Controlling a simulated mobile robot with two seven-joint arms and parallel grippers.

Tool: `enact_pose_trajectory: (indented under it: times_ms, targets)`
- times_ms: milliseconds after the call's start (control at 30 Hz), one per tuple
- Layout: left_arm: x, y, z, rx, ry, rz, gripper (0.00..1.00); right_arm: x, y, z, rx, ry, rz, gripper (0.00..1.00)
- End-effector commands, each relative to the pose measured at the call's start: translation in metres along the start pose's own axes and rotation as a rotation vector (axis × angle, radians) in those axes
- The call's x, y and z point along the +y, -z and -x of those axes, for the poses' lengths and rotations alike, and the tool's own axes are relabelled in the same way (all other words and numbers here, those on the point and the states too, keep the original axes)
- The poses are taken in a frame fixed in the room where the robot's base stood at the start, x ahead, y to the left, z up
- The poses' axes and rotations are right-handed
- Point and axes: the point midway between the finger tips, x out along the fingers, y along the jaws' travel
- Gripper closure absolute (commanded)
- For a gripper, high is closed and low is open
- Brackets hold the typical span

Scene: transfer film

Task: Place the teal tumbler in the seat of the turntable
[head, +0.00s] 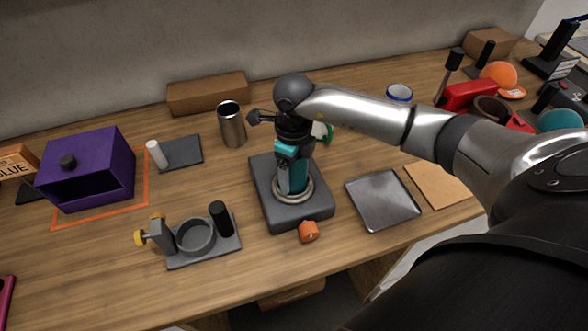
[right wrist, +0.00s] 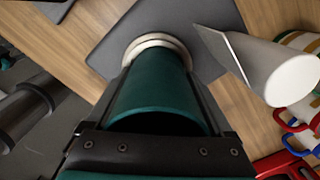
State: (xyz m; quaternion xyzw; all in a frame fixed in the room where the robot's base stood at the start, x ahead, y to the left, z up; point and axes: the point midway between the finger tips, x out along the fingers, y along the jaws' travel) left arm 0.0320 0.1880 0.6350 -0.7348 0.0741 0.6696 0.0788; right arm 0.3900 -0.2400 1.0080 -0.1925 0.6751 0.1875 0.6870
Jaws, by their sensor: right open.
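The teal tumbler (head: 294,181) stands upright, with its lower end inside the pale ring seat of the turntable (head: 262,196), a dark grey square block. In the right wrist view the tumbler (right wrist: 158,90) lies between my fingers, and its far end meets the pale ring (right wrist: 158,40) on the grey turntable top (right wrist: 112,38). My right gripper (head: 293,184) points down around the tumbler from above, with its jaws open and one finger on each side. Any small gap between fingers and tumbler is hard to see. My left gripper is not in view.
An orange knob (head: 308,232) sits at the turntable's front edge. A steel cup (head: 232,128) stands behind left. A grey fixture with a round cup (head: 196,237) is left, and a metal tray (head: 383,200) is right. A purple box (head: 100,165) stands far left.

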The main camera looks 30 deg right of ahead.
Motion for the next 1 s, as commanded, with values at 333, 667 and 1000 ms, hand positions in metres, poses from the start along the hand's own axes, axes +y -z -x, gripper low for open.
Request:
enact_pose_trajectory:
  times_ms: [333,667,1000]
  targets:
    - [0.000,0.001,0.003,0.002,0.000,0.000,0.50,0.004,0.001,0.063,0.008,-0.010,0.007,0.00]
    - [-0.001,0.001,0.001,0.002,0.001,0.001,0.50,0.004,0.001,0.117,0.010,-0.009,0.006,0.00]
    - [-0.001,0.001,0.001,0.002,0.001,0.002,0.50,0.004,0.002,0.123,0.012,-0.010,0.005,0.00]
